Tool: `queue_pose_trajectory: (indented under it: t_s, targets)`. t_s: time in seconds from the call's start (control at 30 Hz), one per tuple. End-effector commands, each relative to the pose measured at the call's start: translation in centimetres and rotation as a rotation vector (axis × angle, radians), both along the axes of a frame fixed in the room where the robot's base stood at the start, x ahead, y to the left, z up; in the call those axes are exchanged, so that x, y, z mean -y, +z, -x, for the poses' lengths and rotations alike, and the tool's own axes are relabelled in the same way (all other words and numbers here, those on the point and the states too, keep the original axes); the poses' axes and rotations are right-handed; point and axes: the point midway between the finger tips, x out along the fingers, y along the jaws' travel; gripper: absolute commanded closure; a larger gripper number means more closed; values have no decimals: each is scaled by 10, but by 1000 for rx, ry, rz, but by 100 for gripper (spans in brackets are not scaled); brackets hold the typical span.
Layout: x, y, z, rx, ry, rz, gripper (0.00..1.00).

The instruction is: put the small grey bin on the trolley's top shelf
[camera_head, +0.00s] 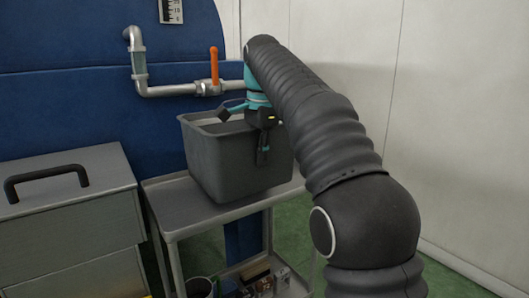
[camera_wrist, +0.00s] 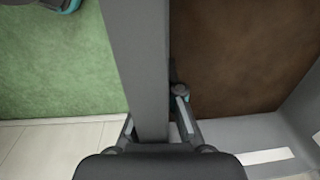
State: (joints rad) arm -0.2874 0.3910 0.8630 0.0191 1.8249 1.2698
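The small grey bin (camera_head: 235,168) stands over the trolley's top shelf (camera_head: 180,207) in the head view, its base at shelf height. I cannot tell if its whole base touches the shelf. My gripper (camera_head: 243,134) is at the bin's rim, with one finger down the outside of the near wall and the other apart from it towards the left. In the wrist view the bin's wall (camera_wrist: 142,70) runs between my fingers, with a narrow gap beside the right finger. The fingers look spread. The brown area (camera_wrist: 235,60) to the right of the wall appears to be the bin's inside.
A grey metal cabinet (camera_head: 70,205) with a black handle stands left of the trolley. Behind is a blue tank (camera_head: 70,110) with a pipe and orange-handled valve (camera_head: 213,68) close to the bin. Several small items (camera_head: 255,278) lie on the lower shelf. A pale wall (camera_head: 455,120) is at right.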

Motion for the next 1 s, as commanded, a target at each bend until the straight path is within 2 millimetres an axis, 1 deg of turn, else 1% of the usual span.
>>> queue_pose_trajectory:
  t_s: [0.07,0.3,0.4,0.83,0.87,0.9,0.97,1.0]
  targets:
    - [0,-3,0,6,0,-3,100]
    - [0,-30,1,5,-1,-3,100]
    - [0,-36,1,5,-1,-3,100]
    - [0,-39,1,7,-1,-2,100]
    - [0,-42,1,-1,-1,1,93]
    - [0,-42,0,-1,-1,1,83]
    - [0,-42,0,-1,-1,1,69]
    - [0,-42,0,-1,-1,1,69]
